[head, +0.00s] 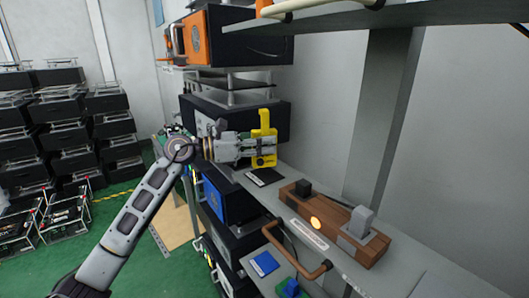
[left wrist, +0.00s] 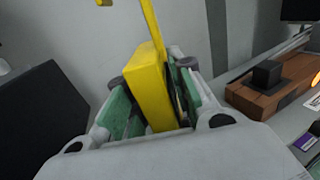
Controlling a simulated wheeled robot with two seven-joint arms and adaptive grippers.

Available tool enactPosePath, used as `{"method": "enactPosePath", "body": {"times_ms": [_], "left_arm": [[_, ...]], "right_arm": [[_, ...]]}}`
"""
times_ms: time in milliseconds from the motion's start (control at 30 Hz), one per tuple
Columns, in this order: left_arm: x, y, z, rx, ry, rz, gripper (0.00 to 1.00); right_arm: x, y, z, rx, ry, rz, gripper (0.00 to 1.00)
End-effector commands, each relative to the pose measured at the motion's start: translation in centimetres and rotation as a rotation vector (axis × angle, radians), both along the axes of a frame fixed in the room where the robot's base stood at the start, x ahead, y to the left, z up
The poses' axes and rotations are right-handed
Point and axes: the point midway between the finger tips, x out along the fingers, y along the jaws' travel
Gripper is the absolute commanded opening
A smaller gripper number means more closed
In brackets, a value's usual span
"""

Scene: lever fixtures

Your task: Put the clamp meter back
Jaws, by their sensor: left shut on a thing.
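The yellow clamp meter (head: 264,138) is upright between the fingers of my left gripper (head: 258,147). The gripper is shut on its body, and the meter's yellow jaw part stands above the fingers. In the left wrist view the yellow body (left wrist: 150,86) sits between the two green-padded fingers (left wrist: 150,100). The meter is over the grey shelf beside the black equipment; whether it touches anything is hidden. My right gripper is not in view.
A wooden block (head: 335,222) with a black knob, a lit orange button and a grey lever stands on the shelf (head: 400,262). A dark flat item (head: 264,177) lies below the gripper. Black cases (head: 240,122) stand behind it. An upper shelf (head: 400,16) overhangs at the right.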

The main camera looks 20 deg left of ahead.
Motion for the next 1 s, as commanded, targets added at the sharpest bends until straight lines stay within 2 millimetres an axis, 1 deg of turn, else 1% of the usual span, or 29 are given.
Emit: {"method": "enactPosePath", "body": {"times_ms": [200,333,700,900,933,1000], "left_arm": [[0.0,0.0,-1.9,-0.002,0.001,0.0,0.0],[0.0,0.0,-2.7,-0.001,0.0,0.0,0.0],[0.0,0.0,-2.9,0.0,-0.001,0.001,0.0],[0.0,0.0,-3.3,0.0,-0.001,0.0,0.0],[0.0,0.0,-3.3,0.0,0.0,0.0,0.27],[0.0,0.0,-3.2,0.0,0.0,0.0,0.36]], "right_arm": [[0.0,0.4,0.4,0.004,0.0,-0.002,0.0],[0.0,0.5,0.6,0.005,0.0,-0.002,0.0],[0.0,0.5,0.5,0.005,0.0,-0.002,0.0],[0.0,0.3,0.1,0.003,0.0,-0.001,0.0],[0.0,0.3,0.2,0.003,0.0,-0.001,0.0],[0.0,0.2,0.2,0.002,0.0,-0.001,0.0]]}}
